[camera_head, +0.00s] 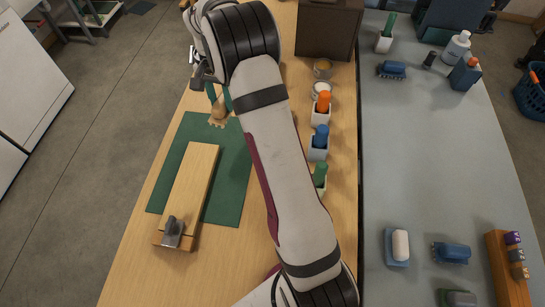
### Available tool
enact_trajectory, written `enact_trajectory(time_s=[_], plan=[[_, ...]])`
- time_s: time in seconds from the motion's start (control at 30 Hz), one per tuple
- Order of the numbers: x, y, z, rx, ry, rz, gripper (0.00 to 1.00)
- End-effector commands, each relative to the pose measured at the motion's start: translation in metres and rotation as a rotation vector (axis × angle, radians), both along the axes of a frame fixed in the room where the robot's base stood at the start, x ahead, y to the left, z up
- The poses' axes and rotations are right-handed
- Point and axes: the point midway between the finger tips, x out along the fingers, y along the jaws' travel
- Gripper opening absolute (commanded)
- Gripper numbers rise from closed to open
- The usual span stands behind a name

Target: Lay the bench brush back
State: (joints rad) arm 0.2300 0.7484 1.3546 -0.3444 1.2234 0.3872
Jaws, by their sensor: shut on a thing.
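My gripper (204,82) is at the upper middle of the view, above the wooden bench and near its left edge. It is shut on what looks like the bench brush (218,112), a small tan piece with pale bristle-like ends, next to teal parts. The brush shows just below and right of the jaws, at the top edge of a green mat (232,180). My arm hides part of the grip, and I cannot tell whether the brush touches the mat.
A wooden board (190,190) with a dark metal clamp-like piece (173,229) lies on the mat. Orange (322,108), blue (319,143) and green (320,177) topped containers line the bench's right side. A grey table (425,165) holds bottles, blue items and a wooden rack (507,270).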

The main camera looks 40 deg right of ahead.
Motion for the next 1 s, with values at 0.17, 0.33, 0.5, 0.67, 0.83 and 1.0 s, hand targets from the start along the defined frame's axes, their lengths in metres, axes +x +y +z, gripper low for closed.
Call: enact_trajectory(time_s=[0.17, 0.33, 0.5, 0.67, 0.83, 1.0], plan=[[-0.088, -0.047, 0.006, 0.001, -0.003, -0.134, 0.00], [-0.145, -0.059, 0.004, 0.004, -0.006, -0.212, 0.00], [-0.159, -0.059, -0.024, 0.006, -0.001, -0.229, 0.00], [-0.159, -0.059, -0.057, 0.007, -0.002, -0.229, 0.00], [-0.158, -0.059, -0.092, 0.007, -0.002, -0.228, 0.00], [-0.158, -0.059, -0.099, 0.005, -0.006, -0.228, 0.00]])
